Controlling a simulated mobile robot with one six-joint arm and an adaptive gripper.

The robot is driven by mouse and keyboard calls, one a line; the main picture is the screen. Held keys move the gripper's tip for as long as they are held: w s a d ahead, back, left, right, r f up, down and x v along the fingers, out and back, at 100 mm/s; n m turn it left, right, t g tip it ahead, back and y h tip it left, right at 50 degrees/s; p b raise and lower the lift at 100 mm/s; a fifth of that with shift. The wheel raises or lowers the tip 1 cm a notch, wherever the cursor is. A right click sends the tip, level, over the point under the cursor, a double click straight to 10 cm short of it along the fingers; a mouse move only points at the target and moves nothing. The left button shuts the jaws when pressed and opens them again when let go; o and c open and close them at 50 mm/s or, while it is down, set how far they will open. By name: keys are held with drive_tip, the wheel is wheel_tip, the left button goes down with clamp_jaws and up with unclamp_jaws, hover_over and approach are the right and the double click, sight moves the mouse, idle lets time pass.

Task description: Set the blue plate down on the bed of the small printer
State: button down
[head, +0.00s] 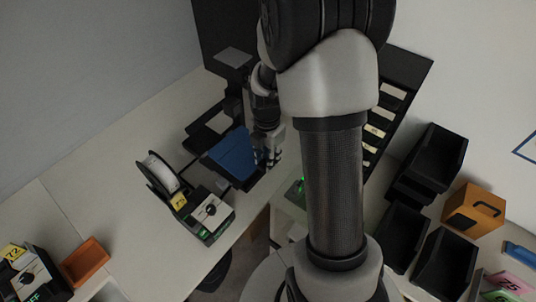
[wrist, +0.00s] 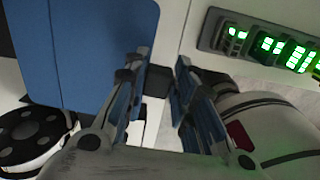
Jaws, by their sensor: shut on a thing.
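The blue plate (head: 232,152) is in my gripper (head: 267,156), seen left of it in the head view. In the wrist view the plate (wrist: 95,50) fills the upper left. A small dark piece at its edge lies between the fingers of my gripper (wrist: 157,82), which is shut on it. The plate shows over the dark frame of the small printer (head: 207,128). I cannot tell whether the plate touches the bed, which it largely hides.
A white spool (head: 160,171) and a control box with a yellow label (head: 208,213) stand beside the printer. Green lit displays (wrist: 270,44) show in the wrist view. Black bins (head: 436,160) and an orange box (head: 474,209) are at right.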

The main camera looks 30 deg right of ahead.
sight(251, 156)
drive_tip(key=shift+d+f+n, duration=0.1)
drive_tip(key=shift+d+n, duration=0.1)
drive_tip(key=shift+n, duration=0.1)
drive_tip(key=shift+w+a+f+b, duration=0.25)
drive_tip(key=shift+w+f+b, duration=0.25)
drive_tip(key=shift+w+f, duration=0.15)
drive_tip(key=shift+w+a+f+b, duration=0.2)
drive_tip(key=shift+w+f+b, duration=0.3)
drive_tip(key=shift+f, duration=0.25)
drive_tip(key=shift+r, duration=0.15)
drive_tip(key=shift+w, duration=0.15)
drive_tip(key=shift+f, duration=0.2)
drive_tip(key=shift+f+b, duration=0.7)
drive_tip(key=shift+f, duration=0.2)
drive_tip(key=c, duration=1.2)
unclamp_jaws()
drive_tip(key=shift+c, duration=0.2)
